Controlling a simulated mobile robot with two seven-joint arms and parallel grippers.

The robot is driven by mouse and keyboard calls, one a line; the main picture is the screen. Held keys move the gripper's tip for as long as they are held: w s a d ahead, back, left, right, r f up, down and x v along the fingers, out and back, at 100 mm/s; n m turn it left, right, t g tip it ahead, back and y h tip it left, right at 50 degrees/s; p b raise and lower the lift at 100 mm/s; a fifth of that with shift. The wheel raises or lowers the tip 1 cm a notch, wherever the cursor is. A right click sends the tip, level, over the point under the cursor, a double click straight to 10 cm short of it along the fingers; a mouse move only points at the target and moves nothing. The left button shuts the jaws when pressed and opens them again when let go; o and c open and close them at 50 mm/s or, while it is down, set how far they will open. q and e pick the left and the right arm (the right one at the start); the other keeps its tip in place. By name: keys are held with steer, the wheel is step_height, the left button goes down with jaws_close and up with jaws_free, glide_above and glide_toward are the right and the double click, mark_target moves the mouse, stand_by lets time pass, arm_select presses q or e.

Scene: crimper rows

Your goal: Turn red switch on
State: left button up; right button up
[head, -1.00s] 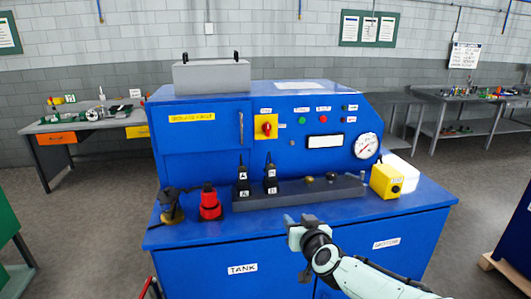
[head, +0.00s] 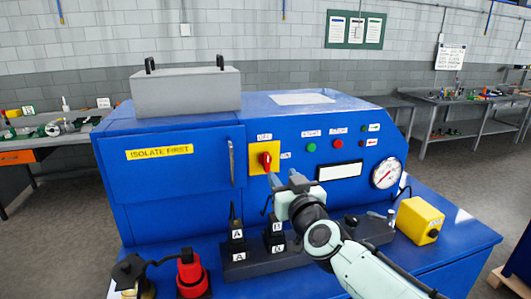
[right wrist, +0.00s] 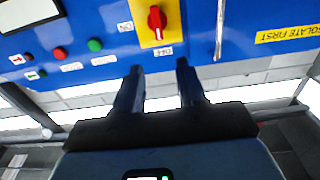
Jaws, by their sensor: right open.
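The red switch (head: 265,160) is a rotary knob on a yellow plate (head: 257,146) on the blue machine's front panel. An OFF label sits above the plate and an ON label to its right in the head view. The knob stands roughly upright, in line with OFF. My right gripper (head: 286,179) is open and empty, just below and right of the knob, apart from it. In the right wrist view the picture is inverted; the red switch (right wrist: 155,20) lies beyond the two spread fingers (right wrist: 157,72). My left gripper is not in view.
Green (head: 311,147) and red (head: 338,143) buttons, a display (head: 339,171) and a gauge (head: 386,173) lie right of the switch. A cabinet handle (head: 231,163) is at its left. Black A and B levers (head: 237,235), a red plug (head: 191,272) and a yellow box (head: 419,219) stand below.

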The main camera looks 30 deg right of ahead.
mark_target(268, 156)
steer(key=p+x, duration=0.3)
steer(key=x, duration=0.9)
steer(key=shift+w+d+p, duration=0.15)
steer(key=shift+w+p, duration=0.15)
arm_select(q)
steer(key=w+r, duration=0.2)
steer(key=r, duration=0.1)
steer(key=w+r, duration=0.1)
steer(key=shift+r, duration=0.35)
arm_select(e)
jaws_close()
